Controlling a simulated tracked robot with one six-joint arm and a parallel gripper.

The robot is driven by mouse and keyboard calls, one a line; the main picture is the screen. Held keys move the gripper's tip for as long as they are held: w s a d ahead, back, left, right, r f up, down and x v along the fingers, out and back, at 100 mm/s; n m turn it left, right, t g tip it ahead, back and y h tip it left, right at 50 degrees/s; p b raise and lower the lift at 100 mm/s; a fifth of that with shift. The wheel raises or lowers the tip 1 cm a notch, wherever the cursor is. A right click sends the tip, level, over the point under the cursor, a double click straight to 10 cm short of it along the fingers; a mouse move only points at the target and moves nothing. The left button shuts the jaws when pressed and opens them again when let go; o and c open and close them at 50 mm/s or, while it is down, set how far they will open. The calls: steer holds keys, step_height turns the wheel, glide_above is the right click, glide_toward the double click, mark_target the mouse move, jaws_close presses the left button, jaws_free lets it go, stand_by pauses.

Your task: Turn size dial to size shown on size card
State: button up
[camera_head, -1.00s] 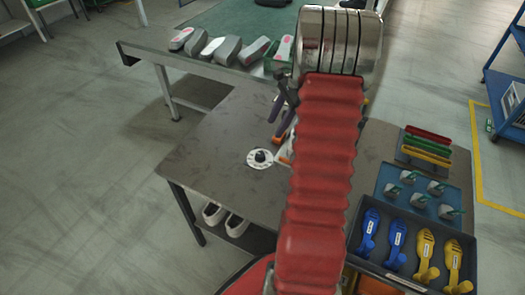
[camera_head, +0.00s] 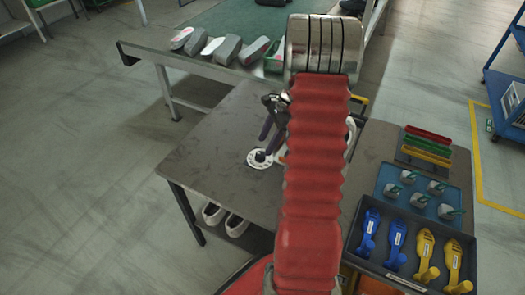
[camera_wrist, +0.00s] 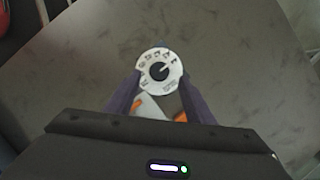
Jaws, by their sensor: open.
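The size dial (camera_head: 260,160) is a white disc with a black knob on the grey table. In the wrist view the dial (camera_wrist: 147,84) shows dark marks round its rim, too small to read, and the knob's white pointer aims to the upper right. My gripper (camera_wrist: 159,77) is open, its two dark fingers on either side of the dial in this view. In the head view my gripper (camera_head: 268,142) is partly behind my red arm, by the dial. I cannot tell its exact height. A white and orange item (camera_wrist: 153,108) lies just below the dial; I cannot make out a size card.
A dark tray (camera_head: 370,262) with blue and yellow shoe-shaped pieces stands at the right, with a blue tray (camera_head: 383,178) of small grey pieces behind it. A bench (camera_head: 150,52) with several grey shoe forms is at the back. The table's left part is clear.

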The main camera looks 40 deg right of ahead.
mark_target(261, 154)
steer(key=shift+x, duration=2.55)
steer(key=shift+c, duration=0.3)
steer(key=c, duration=1)
steer(key=shift+o, duration=0.2)
